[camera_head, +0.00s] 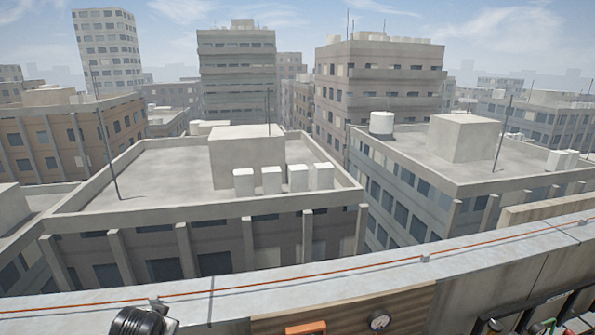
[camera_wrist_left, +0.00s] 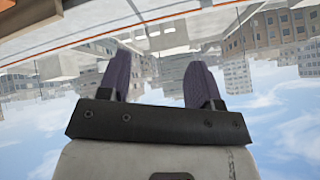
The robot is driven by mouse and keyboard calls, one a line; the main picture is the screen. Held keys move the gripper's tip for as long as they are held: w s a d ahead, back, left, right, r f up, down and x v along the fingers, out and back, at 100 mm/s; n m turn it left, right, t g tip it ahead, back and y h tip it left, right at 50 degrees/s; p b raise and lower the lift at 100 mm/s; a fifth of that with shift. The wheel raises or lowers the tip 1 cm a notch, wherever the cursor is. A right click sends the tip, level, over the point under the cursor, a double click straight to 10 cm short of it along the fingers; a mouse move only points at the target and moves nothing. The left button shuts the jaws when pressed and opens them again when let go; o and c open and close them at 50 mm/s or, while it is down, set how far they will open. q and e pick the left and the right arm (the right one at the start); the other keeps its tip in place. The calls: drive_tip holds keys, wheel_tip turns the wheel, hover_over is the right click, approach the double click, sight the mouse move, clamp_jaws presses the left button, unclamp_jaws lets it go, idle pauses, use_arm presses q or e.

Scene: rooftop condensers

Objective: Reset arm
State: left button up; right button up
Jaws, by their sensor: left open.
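My left gripper (camera_wrist_left: 159,72) shows in the left wrist view. Its two dark purple fingers stand wide apart with nothing between them. The wrist view is upside down, with sky low in the picture and rooftops above. The fingers point toward the parapet side of the picture, and I see no contact with anything. In the head view, neither gripper can be made out. My right gripper is in neither view.
A concrete parapet (camera_head: 330,273) with an orange cable (camera_head: 290,276) along it crosses the head view. Dark pipes stand at bottom right. Beyond are other buildings' roofs.

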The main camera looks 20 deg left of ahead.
use_arm(q)
drive_tip(key=s+d+f+m+t+h, duration=0.1)
drive_tip(key=s+d+f+m, duration=0.1)
drive_tip(key=s+d, duration=0.6)
drive_tip(key=s+d+f+m+t+h, duration=0.1)
drive_tip(key=s+d+f+h, duration=0.1)
drive_tip(key=s+d, duration=0.7)
drive_tip(key=s+d+f+g, duration=0.1)
drive_tip(key=s+d+f, duration=0.1)
drive_tip(key=s, duration=0.3)
drive_tip(key=s+d+f+g+h+p, duration=0.1)
drive_tip(key=s+d+f+g, duration=0.1)
drive_tip(key=s+f, duration=0.3)
drive_tip(key=s+d+f+g, duration=0.2)
drive_tip(key=s+d+f, duration=0.2)
drive_tip(key=s, duration=0.2)
drive_tip(key=shift+s+h, duration=0.25)
drive_tip(key=shift+h, duration=0.05)
drive_tip(key=shift+o, duration=0.3)
drive_tip(key=shift+f, duration=0.1)
